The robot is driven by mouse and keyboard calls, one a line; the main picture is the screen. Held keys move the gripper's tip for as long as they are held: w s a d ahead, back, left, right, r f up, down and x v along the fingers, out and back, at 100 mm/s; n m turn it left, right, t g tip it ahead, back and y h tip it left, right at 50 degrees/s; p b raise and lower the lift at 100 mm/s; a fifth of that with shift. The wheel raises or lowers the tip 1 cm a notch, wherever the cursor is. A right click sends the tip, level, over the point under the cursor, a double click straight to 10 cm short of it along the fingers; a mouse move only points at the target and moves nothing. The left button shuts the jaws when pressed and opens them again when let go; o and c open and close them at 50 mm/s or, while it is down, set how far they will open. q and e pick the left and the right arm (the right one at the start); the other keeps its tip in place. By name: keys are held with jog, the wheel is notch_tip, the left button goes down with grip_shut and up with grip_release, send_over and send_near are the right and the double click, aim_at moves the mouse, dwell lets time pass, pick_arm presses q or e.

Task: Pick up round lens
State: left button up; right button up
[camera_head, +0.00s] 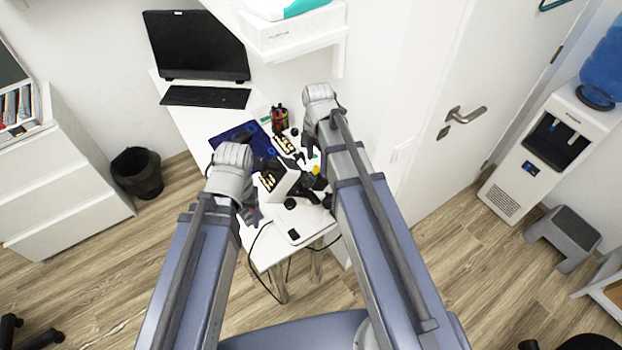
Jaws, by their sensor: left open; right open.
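I cannot make out a round lens for certain; the items on the white desk (190,118) are small and partly covered by my arms. A small round black piece (294,131) lies near the cup, and another round dark piece (290,204) shows by the white device (299,228) near the desk's front end. My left gripper (252,210) is open over the desk's left edge, left of the white box with yellowish pieces (268,181). My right gripper (311,132) is open over the desk's right side. Neither visibly holds anything.
A monitor (197,45) and keyboard (206,97) stand at the desk's far end. A dark blue mat (238,134) and a cup of pens (279,118) are nearer. A wall shelf (295,32) overhangs the right side. A black bin (137,172) stands left, on open floor.

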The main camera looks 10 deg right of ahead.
aim_at(310, 176)
notch_tip(310, 176, down, 3)
jog(key=shift+r+b, duration=0.1)
jog(key=shift+b, duration=0.85)
pick_arm(q)
notch_tip(310, 176, down, 3)
jog(key=shift+r, duration=0.1)
pick_arm(e)
jog(key=shift+r, duration=0.1)
jog(key=shift+c, duration=0.2)
grip_shut()
